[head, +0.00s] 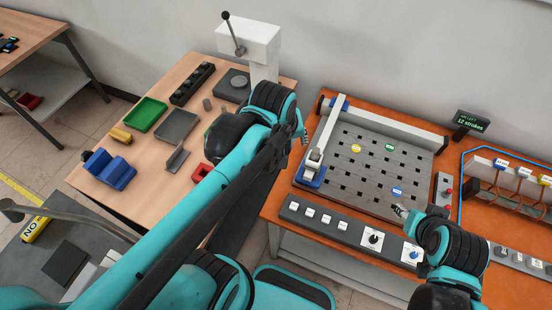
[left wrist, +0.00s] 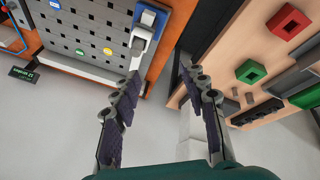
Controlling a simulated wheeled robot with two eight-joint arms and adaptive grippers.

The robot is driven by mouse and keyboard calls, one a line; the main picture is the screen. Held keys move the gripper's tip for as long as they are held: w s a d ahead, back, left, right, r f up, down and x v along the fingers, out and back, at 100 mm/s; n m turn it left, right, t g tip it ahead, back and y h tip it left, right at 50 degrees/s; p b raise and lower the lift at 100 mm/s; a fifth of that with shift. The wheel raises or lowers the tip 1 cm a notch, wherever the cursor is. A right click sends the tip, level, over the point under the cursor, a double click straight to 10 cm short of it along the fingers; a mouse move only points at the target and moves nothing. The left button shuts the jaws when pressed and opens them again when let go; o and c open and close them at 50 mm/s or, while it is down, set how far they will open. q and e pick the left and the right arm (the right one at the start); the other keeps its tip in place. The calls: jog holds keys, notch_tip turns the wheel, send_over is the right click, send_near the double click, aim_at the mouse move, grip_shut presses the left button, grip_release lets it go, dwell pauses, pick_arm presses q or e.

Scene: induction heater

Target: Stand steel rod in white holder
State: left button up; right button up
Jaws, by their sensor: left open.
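I cannot clearly pick out the steel rod; small grey cylindrical pieces (head: 207,104) stand on the wooden table, too small to identify. No separate white holder is clear to me; a white upright stand with a lever (head: 248,42) is at the wooden table's back. My left gripper (left wrist: 163,70) is open and empty in the left wrist view, over the gap between the two tables. In the head view my left arm hides part of the wooden table. My right gripper (head: 401,211) is by the perforated plate's front right corner; its fingers are mostly hidden.
The wooden table (head: 150,165) carries a green tray (head: 146,114), a grey tray (head: 177,127), a blue block (head: 110,169) and a red holed block (head: 201,172). A green holed block (left wrist: 250,71) shows in the wrist view. The perforated plate (head: 365,175) lies on the orange table.

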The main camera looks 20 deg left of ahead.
pick_arm(q)
jog(key=s+a+f+m+t, duration=0.2)
jog(key=s+m, duration=0.3)
jog(key=m, duration=0.1)
jog(key=shift+s+f+m+t, duration=0.15)
jog(key=shift+s+m+t, duration=0.15)
jog(key=shift+s, duration=0.05)
notch_tip(320, 180, down, 12)
jog(key=b, duration=1.2)
dwell(1.2)
